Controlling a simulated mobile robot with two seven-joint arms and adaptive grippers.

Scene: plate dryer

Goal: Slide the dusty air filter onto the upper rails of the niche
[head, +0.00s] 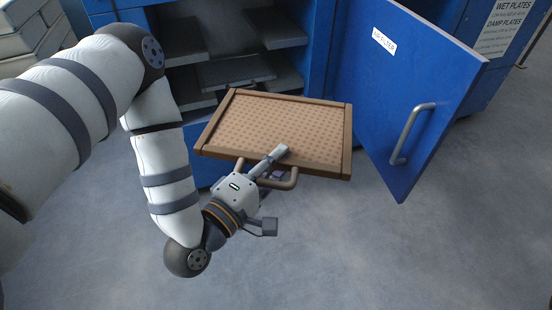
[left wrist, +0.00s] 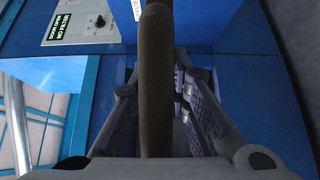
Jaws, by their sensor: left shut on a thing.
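The dusty air filter (head: 275,128) is a tan dotted panel in a brown frame, held roughly level in front of the open niche (head: 223,22). Its near-side handle is in the jaws of my left gripper (head: 272,168). In the left wrist view the brown handle (left wrist: 156,85) runs between the purple-padded fingers (left wrist: 180,115). The niche has grey upper rails on its left (head: 178,42) and right (head: 276,27), with more grey ledges lower down. The filter's far edge is outside the niche, lower in the picture than the upper rails. My right gripper is not in view.
The blue door (head: 405,85), labelled for the filter, stands open at the right with a grey handle (head: 408,132). A control panel (left wrist: 80,22) in the left wrist view reads door open, no filter. Pale stacked boards (head: 30,35) lie at upper left. The floor (head: 400,250) is clear.

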